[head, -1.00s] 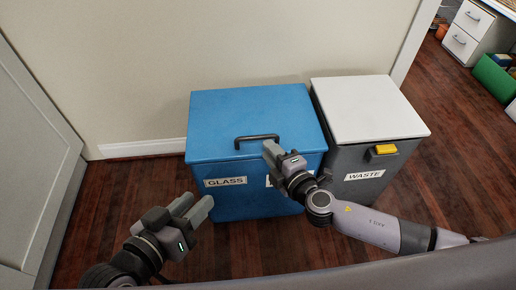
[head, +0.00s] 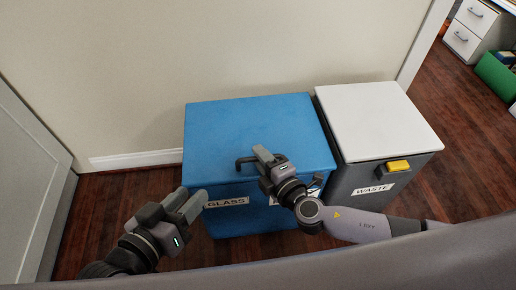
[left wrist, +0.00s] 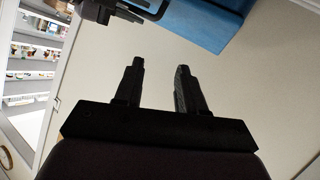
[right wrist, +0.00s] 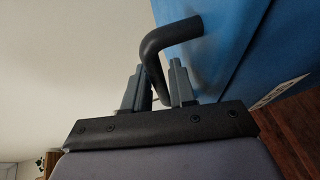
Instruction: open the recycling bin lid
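The blue recycling bin (head: 262,122) stands against the wall with its lid down. Its front carries a GLASS label (head: 228,202) and a second label partly hidden by my arm. A dark bar handle (head: 244,161) sits at the lid's front edge. My right gripper (head: 262,155) is at this handle. In the right wrist view the handle (right wrist: 172,34) passes between the fingers (right wrist: 158,85), which sit close on both sides of it. My left gripper (head: 190,203) is open and empty, in front of the bin's left front corner. Its fingers (left wrist: 157,75) are apart in the left wrist view.
A grey waste bin (head: 372,177) with a white lid (head: 380,120) and yellow latch (head: 398,165) stands close on the right. A grey door or panel (head: 25,180) is at the left. Wood floor (head: 110,210) is clear left of the blue bin.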

